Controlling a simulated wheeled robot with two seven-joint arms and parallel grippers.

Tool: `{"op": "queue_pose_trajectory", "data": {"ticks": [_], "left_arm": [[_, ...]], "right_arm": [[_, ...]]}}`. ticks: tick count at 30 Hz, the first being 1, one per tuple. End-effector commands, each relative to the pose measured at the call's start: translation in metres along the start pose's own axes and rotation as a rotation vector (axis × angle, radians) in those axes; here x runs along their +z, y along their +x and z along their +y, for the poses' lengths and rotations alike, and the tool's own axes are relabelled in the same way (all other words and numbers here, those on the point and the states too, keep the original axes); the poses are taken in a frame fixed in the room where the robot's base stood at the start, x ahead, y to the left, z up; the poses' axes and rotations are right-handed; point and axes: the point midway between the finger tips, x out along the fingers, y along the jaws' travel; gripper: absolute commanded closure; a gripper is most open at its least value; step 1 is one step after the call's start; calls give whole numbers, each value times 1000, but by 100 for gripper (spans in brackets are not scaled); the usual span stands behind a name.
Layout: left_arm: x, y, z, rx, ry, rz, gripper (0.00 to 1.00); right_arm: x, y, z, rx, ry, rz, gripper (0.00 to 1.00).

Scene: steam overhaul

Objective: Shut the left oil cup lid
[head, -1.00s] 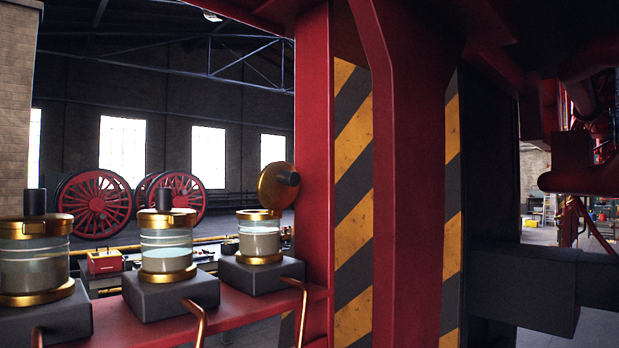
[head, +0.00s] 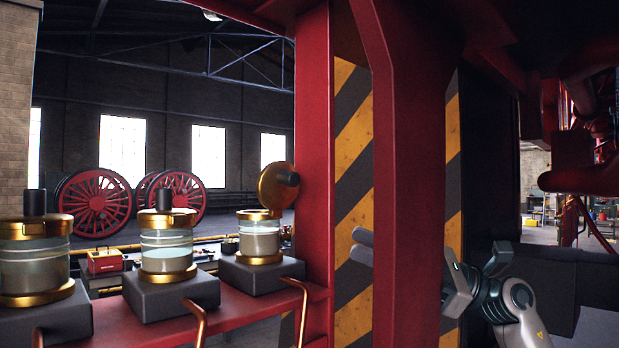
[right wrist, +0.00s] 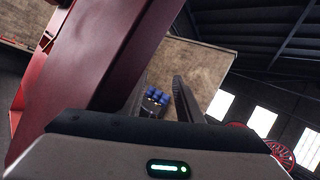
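Three glass oil cups with brass fittings stand on dark blocks on a red ledge in the head view. The left cup (head: 35,265) and the middle cup (head: 166,245) have their brass lids down, each with a black knob on top. The right cup (head: 259,240) has its round brass lid (head: 274,190) swung up on edge, its knob pointing right. My left gripper is not in view.
A red upright (head: 314,150) rises between the right cup and the fingertips, beside a yellow-and-black striped panel (head: 355,220). Copper pipes (head: 301,300) curve down at the ledge's front.

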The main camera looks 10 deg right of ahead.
Motion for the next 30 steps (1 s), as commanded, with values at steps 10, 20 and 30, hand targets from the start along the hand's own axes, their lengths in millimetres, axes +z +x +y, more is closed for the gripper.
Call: {"op": "queue_pose_trajectory", "data": {"ticks": [10, 20, 30], "left_arm": [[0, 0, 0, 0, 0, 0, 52], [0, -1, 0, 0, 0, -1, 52], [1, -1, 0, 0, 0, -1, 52]], "right_arm": [[128, 28, 123, 283, -1091, 371, 67], [185, 3, 169, 320, -1848, 719, 67], [198, -6, 175, 304, -2004, 813, 67]]}}
